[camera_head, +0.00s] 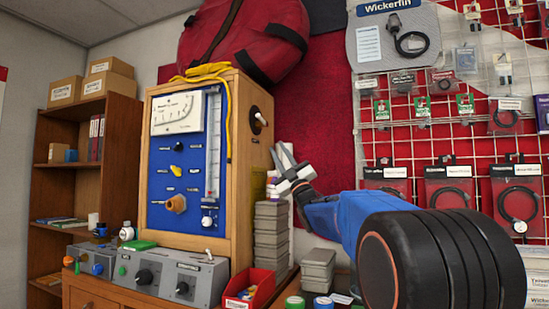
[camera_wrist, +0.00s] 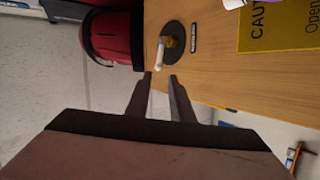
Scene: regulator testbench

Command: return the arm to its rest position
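My gripper (camera_head: 279,156) is at the end of my blue arm, to the right of the wooden test cabinet (camera_head: 258,80) in the head view. In the wrist view my gripper (camera_wrist: 161,76) shows two dark fingers apart with a gap between them and nothing held. Beyond the fingertips is a lever with a white tip (camera_wrist: 161,52) on a round black plate, set in the wooden side. The same lever (camera_head: 261,118) shows in the head view, above and left of the fingers. The fingers look apart from it.
A red bag (camera_head: 245,38) lies on top of the cabinet. Grey stacked boxes (camera_head: 271,235) and a red bin (camera_head: 248,288) stand below my gripper. A wire rack of hanging packets (camera_head: 450,130) fills the right. A yellow caution sign (camera_wrist: 279,25) is on the wooden side.

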